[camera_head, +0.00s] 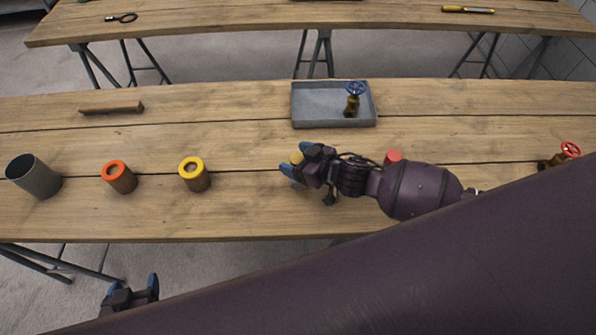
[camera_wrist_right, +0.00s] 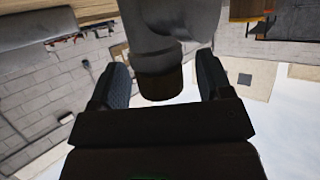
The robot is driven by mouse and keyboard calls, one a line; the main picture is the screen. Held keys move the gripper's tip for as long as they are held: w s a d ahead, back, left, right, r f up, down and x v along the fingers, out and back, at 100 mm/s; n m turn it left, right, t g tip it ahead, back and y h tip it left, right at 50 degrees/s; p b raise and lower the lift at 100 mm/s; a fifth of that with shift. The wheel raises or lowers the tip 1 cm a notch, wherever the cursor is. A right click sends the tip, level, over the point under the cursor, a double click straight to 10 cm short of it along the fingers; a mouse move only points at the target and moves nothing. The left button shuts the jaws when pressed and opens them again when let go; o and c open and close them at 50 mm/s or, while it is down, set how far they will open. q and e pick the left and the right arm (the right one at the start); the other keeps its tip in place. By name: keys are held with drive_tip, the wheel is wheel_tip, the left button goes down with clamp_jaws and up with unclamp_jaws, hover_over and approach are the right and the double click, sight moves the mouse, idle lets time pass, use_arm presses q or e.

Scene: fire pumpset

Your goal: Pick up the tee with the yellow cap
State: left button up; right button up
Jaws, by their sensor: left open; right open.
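A small yellow cap (camera_head: 296,158) shows at the fingertips of my right gripper (camera_head: 300,161) in the head view; the fingers hide most of what it belongs to. In the right wrist view, a grey fitting, seemingly the tee (camera_wrist_right: 178,30), stands between the open fingers of the right gripper (camera_wrist_right: 163,75). Its near end is a dark brownish round part (camera_wrist_right: 160,85), perhaps the cap in shade. Gaps show between it and both fingers. My left gripper (camera_head: 132,289) is open and empty, low at the left, in front of the table's near edge.
On the table (camera_head: 260,220) stand a grey cup (camera_head: 36,178), an orange-ringed cylinder (camera_head: 119,178) and a yellow-ringed cylinder (camera_head: 194,175). A grey tray (camera_head: 310,122) holds a blue-wheeled valve (camera_head: 353,98). A red piece (camera_head: 394,156) shows behind my right arm. A red-wheeled valve (camera_head: 570,150) is far right.

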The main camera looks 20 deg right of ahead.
drive_tip(key=shift+w+a+f, duration=0.25)
drive_tip(key=shift+w+a, duration=0.05)
drive_tip(key=shift+w, duration=0.1)
drive_tip(key=shift+c, duration=0.4)
drive_tip(key=c, duration=1)
drive_tip(key=shift+c, duration=0.6)
drive_tip(key=shift+r, duration=0.2)
